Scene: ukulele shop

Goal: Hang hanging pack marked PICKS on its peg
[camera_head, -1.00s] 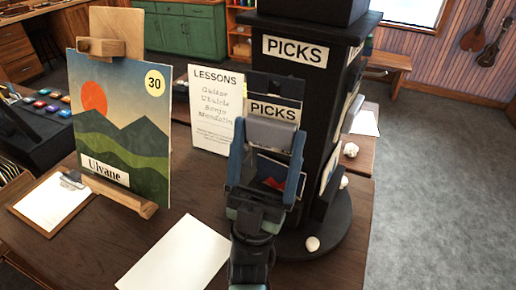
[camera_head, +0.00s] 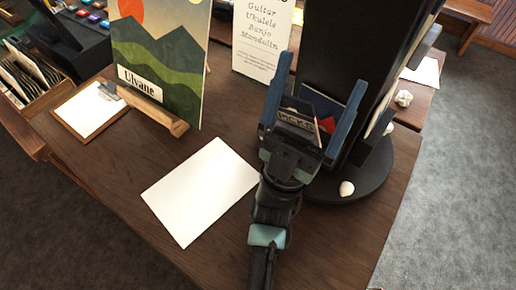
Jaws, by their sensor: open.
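In the head view, my gripper (camera_head: 321,75) is open, with its two blue fingers spread and pointing up and away, in front of a black display tower (camera_head: 345,40). A pack with red, blue and pale parts (camera_head: 325,121) shows between the fingers, close to the tower's face. A small dark piece with blurred pale lettering (camera_head: 295,120) also shows there; I cannot clearly read it or tell whether it belongs to the pack. I cannot tell whether the pack hangs or rests on something. No peg is clearly visible, and the tower's upper part is out of frame.
The tower's round black base (camera_head: 365,185) stands on a wooden table (camera_head: 215,115). A white sheet (camera_head: 200,188), a clipboard (camera_head: 90,110), a painting on an easel (camera_head: 160,65) and a lessons sign (camera_head: 262,40) are left of my gripper.

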